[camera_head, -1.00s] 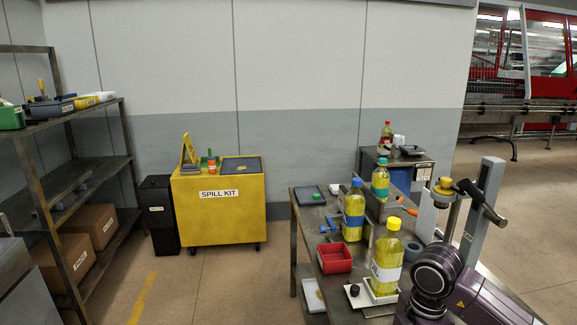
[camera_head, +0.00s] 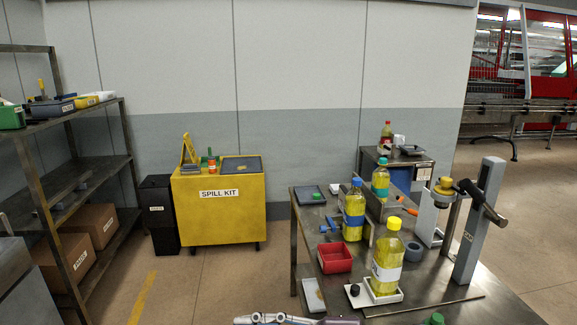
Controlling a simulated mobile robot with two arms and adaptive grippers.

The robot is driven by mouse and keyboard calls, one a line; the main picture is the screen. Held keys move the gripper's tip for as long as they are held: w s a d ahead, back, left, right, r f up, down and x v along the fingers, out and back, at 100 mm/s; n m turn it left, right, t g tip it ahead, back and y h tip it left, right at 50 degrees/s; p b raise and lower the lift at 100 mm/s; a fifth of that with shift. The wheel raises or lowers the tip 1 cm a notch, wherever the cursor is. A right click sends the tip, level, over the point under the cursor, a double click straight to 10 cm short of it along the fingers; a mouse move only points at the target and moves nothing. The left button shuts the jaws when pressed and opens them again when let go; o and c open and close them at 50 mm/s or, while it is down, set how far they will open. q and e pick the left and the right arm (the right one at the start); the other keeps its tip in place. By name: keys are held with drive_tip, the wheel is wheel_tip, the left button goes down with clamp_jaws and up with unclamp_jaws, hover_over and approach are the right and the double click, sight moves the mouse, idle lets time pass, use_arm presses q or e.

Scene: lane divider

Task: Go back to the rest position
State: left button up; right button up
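My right gripper (camera_head: 262,319) shows only as a grey sliver at the bottom edge, with a bit of purple arm to its right. Most of it is cut off by the picture edge, so its fingers cannot be judged. It is in front of the metal table, clear of the bottles in the picture. My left gripper is not in view. A yellow-capped bottle of yellow liquid (camera_head: 387,264) stands upright in a white tray (camera_head: 374,297) on the table.
The metal table (camera_head: 470,305) also holds a blue-capped bottle (camera_head: 353,212), a teal-capped bottle (camera_head: 380,182), a red bin (camera_head: 335,258) and an upright grey post (camera_head: 480,220). A yellow spill kit cart (camera_head: 220,220) and shelves (camera_head: 70,195) stand left. Floor between is clear.

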wheel_tip(320, 180, up, 8)
drive_tip(key=w+d+f+m+t+y, duration=0.1)
drive_tip(key=w+m+t+y, duration=0.15)
drive_tip(key=t, duration=0.25)
drive_tip(key=w+d+r+m+t+h, duration=0.3)
drive_tip(key=w+d+m+t+h, duration=0.15)
drive_tip(key=d+m+t, duration=0.55)
drive_tip(key=w+d+f+m+g+h, duration=0.1)
drive_tip(key=d+f+m+h, duration=1.1)
drive_tip(key=d+f+h, duration=0.45)
drive_tip(key=s+d+f+g, duration=0.1)
drive_tip(key=s+f+g, duration=0.5)
drive_tip(key=s+f, duration=0.65)
drive_tip(key=s+a+f+g+y, duration=0.2)
drive_tip(key=s+f+g, duration=0.4)
drive_tip(key=s+f, duration=0.45)
drive_tip(key=s+f+n+g+b, duration=0.1)
drive_tip(key=s+f, duration=0.1)
drive_tip(key=f, duration=1.1)
drive_tip(key=s+f+g+b, duration=0.1)
drive_tip(key=s+f, duration=0.1)
drive_tip(key=f, duration=1.1)
drive_tip(key=s+d+f+g+b, duration=0.1)
drive_tip(key=s+d+f, duration=0.2)
drive_tip(key=s+f, duration=1.4)
drive_tip(key=shift+f, duration=0.65)
